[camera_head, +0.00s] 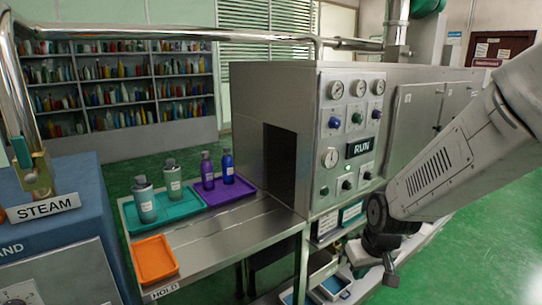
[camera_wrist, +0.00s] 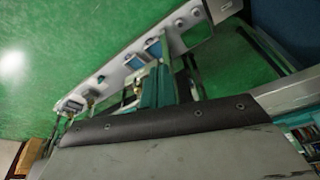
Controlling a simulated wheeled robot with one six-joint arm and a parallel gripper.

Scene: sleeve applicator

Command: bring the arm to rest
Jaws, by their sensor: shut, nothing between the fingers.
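My arm comes in from the right in the head view, in front of the steel machine (camera_head: 345,150). Its wrist is bent downward, and my gripper (camera_head: 390,275) hangs at the lower right, small and partly hard to make out. It is shut with nothing in it, apart from the table and the bottles. In the wrist view a dark strip with screws above a grey surface fills the lower part; the fingers cannot be made out there.
A steel table (camera_head: 215,240) at the machine's opening holds a teal tray (camera_head: 180,215) with two grey bottles, a purple tray (camera_head: 235,193) with a purple and a blue bottle, and an empty orange tray (camera_head: 155,258). A low shelf (camera_head: 335,285) lies near my gripper. Green floor (camera_head: 470,250) is clear at right.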

